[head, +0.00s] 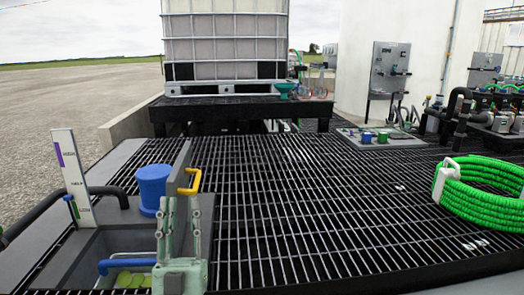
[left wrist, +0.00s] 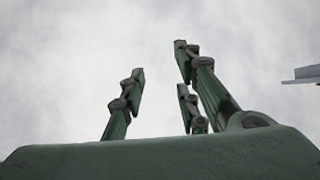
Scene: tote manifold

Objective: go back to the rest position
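My left gripper (head: 180,210) stands upright at the lower middle-left of the head view, grey-green, with its fingers pointing up. In the left wrist view its fingers (left wrist: 160,95) are spread apart against a cloudy sky, with nothing between them. In the head view it overlaps a grey upright plate and a yellow handle (head: 194,178), which show behind it. My right gripper is in neither view.
A sunken tote basin (head: 75,255) with a blue handle (head: 125,264) lies at lower left, beside a blue cylinder (head: 153,186) and a white gauge board (head: 72,175). A green hose coil (head: 480,190) lies at right. The middle grating (head: 300,215) is mostly clear.

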